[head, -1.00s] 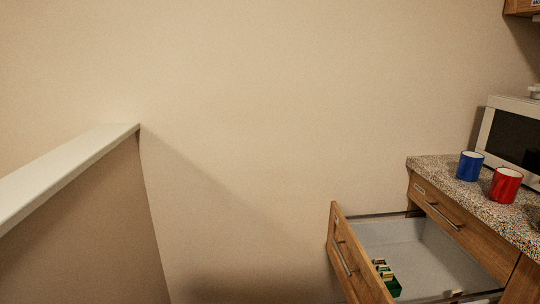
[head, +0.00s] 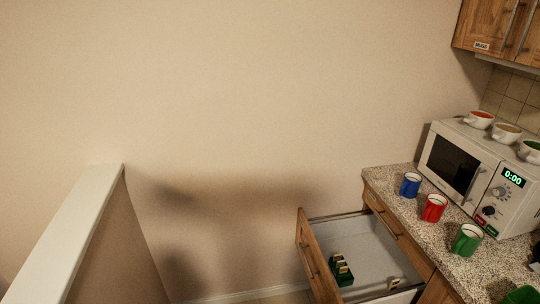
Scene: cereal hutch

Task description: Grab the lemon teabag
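An open drawer (head: 372,242) with a pale interior juts out below the counter at the lower right. A small green holder (head: 342,279) with several teabag packets (head: 340,262) stands inside it near its front. The packets are too small to tell which one is lemon. Another small light item (head: 393,283) lies in the drawer to the right of the holder. Neither of my grippers is in view.
A speckled counter (head: 400,190) carries a blue mug (head: 410,185), a red mug (head: 433,208), a green mug (head: 467,240) and a white microwave (head: 457,165) topped with several bowls (head: 506,133). A wooden cabinet (head: 490,28) hangs above. A low wall (head: 75,225) stands left.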

